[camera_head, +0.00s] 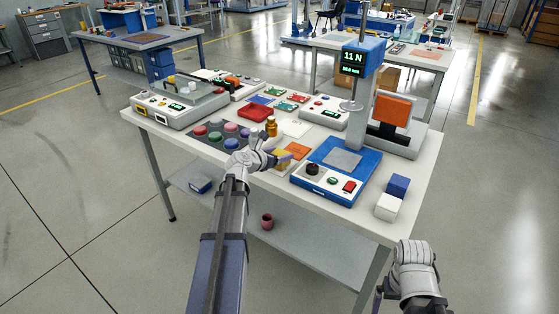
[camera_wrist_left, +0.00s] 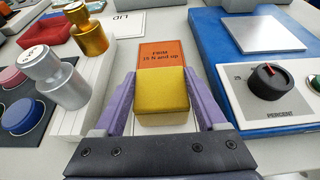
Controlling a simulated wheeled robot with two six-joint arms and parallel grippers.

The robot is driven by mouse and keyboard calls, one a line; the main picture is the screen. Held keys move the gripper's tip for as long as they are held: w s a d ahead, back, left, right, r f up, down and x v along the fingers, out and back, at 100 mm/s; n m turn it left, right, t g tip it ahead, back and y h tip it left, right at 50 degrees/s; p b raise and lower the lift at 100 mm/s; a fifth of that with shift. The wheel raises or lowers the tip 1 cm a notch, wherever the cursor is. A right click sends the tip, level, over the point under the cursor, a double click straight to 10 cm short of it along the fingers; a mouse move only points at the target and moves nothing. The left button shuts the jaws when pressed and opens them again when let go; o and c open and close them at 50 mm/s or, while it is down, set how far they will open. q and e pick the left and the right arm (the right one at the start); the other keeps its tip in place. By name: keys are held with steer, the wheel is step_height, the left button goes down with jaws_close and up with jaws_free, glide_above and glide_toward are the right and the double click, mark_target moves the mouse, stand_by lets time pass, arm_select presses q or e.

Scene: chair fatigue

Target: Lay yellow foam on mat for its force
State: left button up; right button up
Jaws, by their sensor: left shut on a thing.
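The yellow foam block (camera_wrist_left: 162,92) is between the purple fingers of my left gripper (camera_wrist_left: 163,103), which is shut on it. In the head view the foam (camera_head: 281,161) and the left gripper (camera_head: 284,157) are near the table's front edge. An orange mat (camera_wrist_left: 160,54), labelled FIRM with a force in N, lies just beyond the foam, which covers its near part in the wrist view. I cannot tell whether the foam touches it. The force tester's display (camera_head: 353,63) reads 11 N. My right gripper (camera_head: 380,296) is low at the right, mostly hidden.
The blue tester base (camera_head: 337,150) with a grey plate stands right of the mat. Weights (camera_wrist_left: 61,80) and a dark tray with coloured discs (camera_head: 213,133) are to the left. Blue and white blocks (camera_head: 390,205) sit at the right front corner.

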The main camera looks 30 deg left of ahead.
arm_select(q)
steer(key=shift+f, duration=0.15)
steer(key=o, duration=1.4)
steer(key=shift+r, duration=0.25)
steer(key=p+v, duration=0.5)
steer(key=v, duration=0.7)
steer(key=shift+f, duration=0.15)
